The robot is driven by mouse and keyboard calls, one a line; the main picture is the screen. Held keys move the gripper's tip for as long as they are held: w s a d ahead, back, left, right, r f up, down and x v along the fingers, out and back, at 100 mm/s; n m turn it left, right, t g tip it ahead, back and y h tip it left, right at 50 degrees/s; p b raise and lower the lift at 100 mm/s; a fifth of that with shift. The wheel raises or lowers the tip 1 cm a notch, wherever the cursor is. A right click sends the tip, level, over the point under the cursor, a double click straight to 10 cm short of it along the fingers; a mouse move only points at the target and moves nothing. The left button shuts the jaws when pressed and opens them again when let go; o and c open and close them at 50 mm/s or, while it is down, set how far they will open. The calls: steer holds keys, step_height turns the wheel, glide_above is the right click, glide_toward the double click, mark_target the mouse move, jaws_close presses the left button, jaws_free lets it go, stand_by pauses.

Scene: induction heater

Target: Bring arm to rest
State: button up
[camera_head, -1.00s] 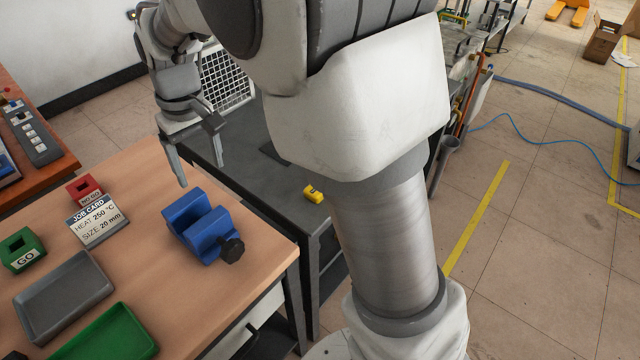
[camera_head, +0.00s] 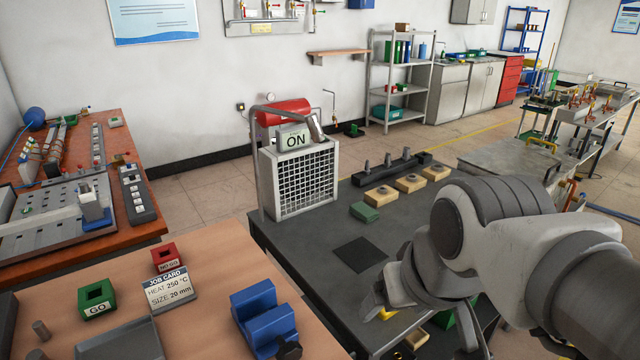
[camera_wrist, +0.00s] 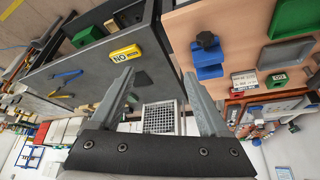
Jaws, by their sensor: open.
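My arm reaches in from the right of the head view, folded at the elbow. My gripper (camera_wrist: 160,80) points toward the benches in the wrist view, its two grey fingers spread apart with nothing between them. In the head view my wrist hangs over the right front part of the dark bench (camera_head: 310,245), and the fingertips are hard to make out there. A yellow block (camera_wrist: 125,54) marked ON lies beyond the left finger in the wrist view. The blue vise block (camera_wrist: 207,62) is beyond the right finger, apart from it.
The wooden table (camera_head: 215,265) holds a job card (camera_head: 170,287), a green GO block (camera_head: 97,298), a red NO GO block (camera_head: 165,257) and the blue vise (camera_head: 262,315). A caged heater (camera_head: 298,180) with an ON sign stands on the dark bench, near several pale blocks.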

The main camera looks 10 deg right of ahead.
steer(key=shift+s+d+f, duration=0.2)
steer(key=shift+s+d, duration=0.15)
steer(key=shift+s, duration=0.4)
steer(key=shift+r+p, duration=0.3)
steer(key=c, duration=0.5)
steer(key=shift+o, duration=0.2)
steer(key=shift+a, duration=0.1)
steer(key=shift+a, duration=0.15)
